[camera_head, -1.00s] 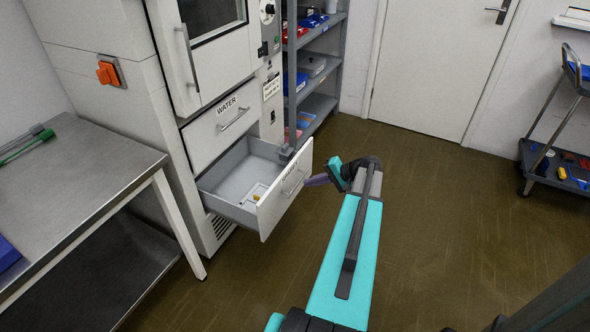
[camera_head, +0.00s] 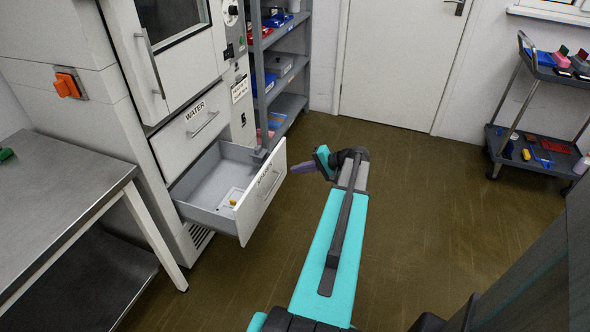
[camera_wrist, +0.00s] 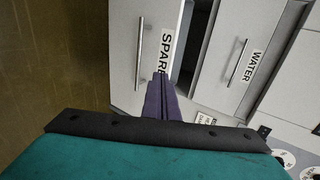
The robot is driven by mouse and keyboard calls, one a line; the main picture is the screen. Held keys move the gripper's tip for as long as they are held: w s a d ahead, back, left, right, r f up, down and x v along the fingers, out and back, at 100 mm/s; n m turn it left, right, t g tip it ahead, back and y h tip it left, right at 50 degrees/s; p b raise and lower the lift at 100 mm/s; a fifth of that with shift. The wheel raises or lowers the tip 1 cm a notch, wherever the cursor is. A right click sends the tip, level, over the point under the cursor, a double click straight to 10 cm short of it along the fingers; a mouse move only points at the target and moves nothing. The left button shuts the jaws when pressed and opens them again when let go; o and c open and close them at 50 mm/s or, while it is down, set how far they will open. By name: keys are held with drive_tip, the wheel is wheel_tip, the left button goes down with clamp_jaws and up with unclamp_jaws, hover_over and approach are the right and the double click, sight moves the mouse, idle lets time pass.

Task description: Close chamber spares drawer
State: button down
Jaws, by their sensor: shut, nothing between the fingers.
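The chamber spares drawer (camera_head: 222,196) is the lower drawer of the white cabinet in the head view, and it stands pulled well out. Its white front (camera_head: 262,203) carries a bar handle (camera_head: 271,186) and a label, readable in part as "SPARE" in the wrist view (camera_wrist: 166,54). A small yellow item lies inside on a pale square. My gripper (camera_head: 300,168) is just right of the drawer front's outer face, fingers pointing towards it. In the wrist view the purple fingers (camera_wrist: 162,92) are together and empty, overlapping the front near the label. I cannot tell whether they touch it.
The WATER drawer (camera_head: 189,137) above is shut. A steel table (camera_head: 70,190) stands at the left, a grey shelf unit (camera_head: 282,110) behind the drawer, and a cart (camera_head: 540,150) at the right. The floor right of my arm is clear.

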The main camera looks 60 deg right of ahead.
approach(264, 171)
wheel_tip(264, 171, down, 3)
drive_tip(key=w, duration=0.1)
drive_tip(key=w+a, duration=0.1)
drive_tip(key=w, duration=0.1)
drive_tip(key=shift+w+f, duration=0.15)
drive_tip(key=shift+w, duration=0.2)
drive_tip(key=shift+w+a, duration=0.15)
drive_tip(key=shift+w, duration=0.5)
drive_tip(key=shift+w, duration=0.1)
